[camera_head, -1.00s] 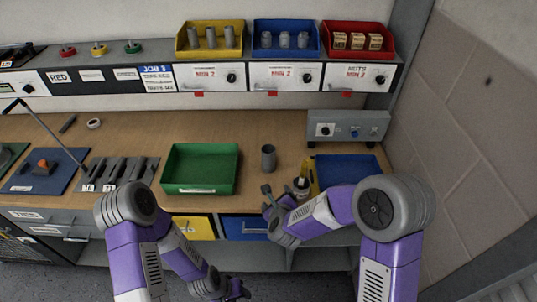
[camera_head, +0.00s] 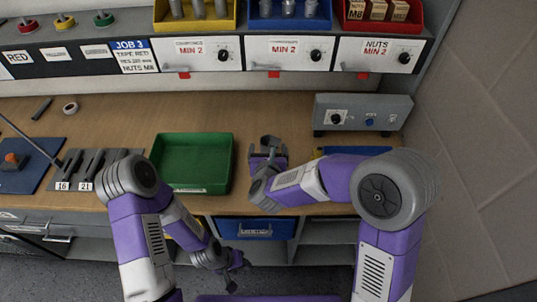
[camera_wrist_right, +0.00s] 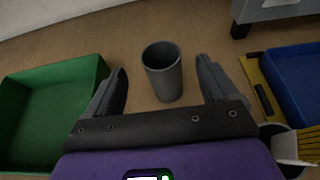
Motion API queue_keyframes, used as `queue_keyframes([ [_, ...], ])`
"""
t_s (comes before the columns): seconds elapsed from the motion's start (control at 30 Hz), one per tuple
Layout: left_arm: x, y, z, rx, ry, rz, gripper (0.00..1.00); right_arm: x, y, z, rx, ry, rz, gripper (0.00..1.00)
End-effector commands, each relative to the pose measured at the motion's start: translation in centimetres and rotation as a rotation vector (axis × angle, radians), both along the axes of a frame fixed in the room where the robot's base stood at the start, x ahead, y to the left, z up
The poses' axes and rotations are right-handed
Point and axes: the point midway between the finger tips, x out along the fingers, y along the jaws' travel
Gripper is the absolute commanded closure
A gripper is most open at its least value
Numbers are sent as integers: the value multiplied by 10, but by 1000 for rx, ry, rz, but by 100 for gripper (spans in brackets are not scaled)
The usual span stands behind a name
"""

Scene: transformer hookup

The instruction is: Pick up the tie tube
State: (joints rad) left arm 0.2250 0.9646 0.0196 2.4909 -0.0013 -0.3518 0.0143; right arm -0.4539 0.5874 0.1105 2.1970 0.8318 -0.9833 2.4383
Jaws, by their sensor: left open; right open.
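A grey, hollow tube (camera_wrist_right: 162,72), taken here as the tie tube, stands upright on the wooden bench. In the right wrist view it is between the two fingers of my right gripper (camera_wrist_right: 161,85), just beyond them, with a gap on each side. In the head view the tube (camera_head: 270,143) is partly hidden by my right gripper (camera_head: 268,157), which is open and empty. My left gripper (camera_head: 235,263) is open and empty, low in front of the bench drawers.
A green tray (camera_head: 192,163) lies left of the tube. A blue tray (camera_wrist_right: 295,75) and a container with pale strips (camera_wrist_right: 298,146) are on the right. A grey control box (camera_head: 362,114) stands behind on the right.

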Motion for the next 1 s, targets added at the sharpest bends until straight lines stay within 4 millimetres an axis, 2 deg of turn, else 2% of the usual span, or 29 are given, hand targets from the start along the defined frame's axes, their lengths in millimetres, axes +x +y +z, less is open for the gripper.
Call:
queue_keyframes([
  [0.03, 0, 0, -9, 0, 0, 0, 53, 0, 0, -9, 0, 0, 0, 14],
  [0.17, 0, 0, -12, 0, -1, 0, 53, 5, 0, -14, -1, 0, -1, 14],
  [0.7, 0, 0, -12, 0, -1, 0, 53, 68, -1, -34, -2, 0, 0, 14],
  [1.0, 0, 0, -12, 0, -1, 0, 53, 72, -1, -34, -1, 0, 0, 14],
])
